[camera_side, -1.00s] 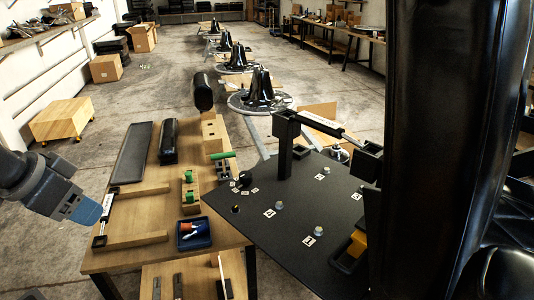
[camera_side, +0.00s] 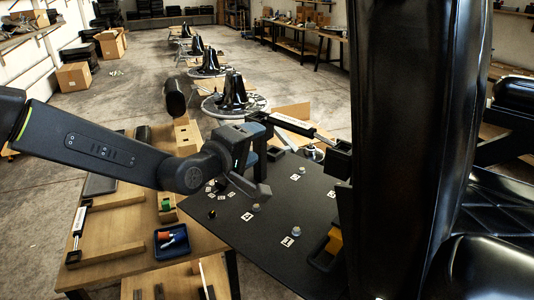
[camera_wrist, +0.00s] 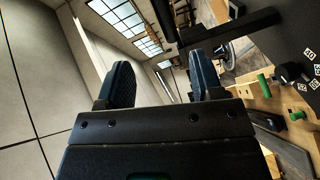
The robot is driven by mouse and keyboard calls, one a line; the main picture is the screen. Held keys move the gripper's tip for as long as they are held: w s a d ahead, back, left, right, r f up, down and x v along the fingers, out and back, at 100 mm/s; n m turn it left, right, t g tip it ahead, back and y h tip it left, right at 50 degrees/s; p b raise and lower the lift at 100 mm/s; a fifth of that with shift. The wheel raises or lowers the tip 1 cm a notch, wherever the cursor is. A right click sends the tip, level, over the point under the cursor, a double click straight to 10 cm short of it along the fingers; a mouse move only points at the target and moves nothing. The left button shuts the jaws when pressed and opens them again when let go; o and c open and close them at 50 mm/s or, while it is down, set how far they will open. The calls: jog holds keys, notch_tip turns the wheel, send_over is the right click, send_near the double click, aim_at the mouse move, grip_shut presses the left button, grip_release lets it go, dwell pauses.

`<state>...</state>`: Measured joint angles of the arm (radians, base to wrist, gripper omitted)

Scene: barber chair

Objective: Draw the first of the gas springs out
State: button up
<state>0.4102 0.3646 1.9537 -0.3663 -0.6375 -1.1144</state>
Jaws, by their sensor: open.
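A gas spring (camera_side: 292,125) with a white label runs at a slant from the top of a black post, over the black plate (camera_side: 275,210), to a black bracket (camera_side: 339,160) by the chair. Another gas spring (camera_side: 79,220) lies across a wooden cradle on the bench at left.
A blue tray (camera_side: 172,243) with an orange-handled item sits on the bench. Numbered labels and bolts (camera_side: 257,206) dot the plate. A tall black upholstered part (camera_side: 410,150) fills the right side. A dark bar (camera_wrist: 232,30) crosses close beyond the right finger.

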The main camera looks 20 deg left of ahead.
aim_at(299, 123)
jog(key=w+d+f+n, duration=0.1)
jog(key=w, duration=0.4)
jog(key=w+d+t, duration=0.1)
jog(key=w+d, duration=0.1)
jog(key=w, duration=0.3)
jog(key=w+d+f+n, duration=0.1)
jog(key=w+d, duration=0.1)
jog(key=w, duration=0.3)
jog(key=shift+w+f+n+t, duration=0.25)
jog(key=shift+f+n+t, duration=0.05)
jog(key=shift+t, duration=0.1)
jog(key=shift+c, duration=0.3)
grip_shut()
dwell(0.3)
jog(key=shift+r, duration=0.1)
dwell(0.3)
jog(key=shift+r, duration=1.7)
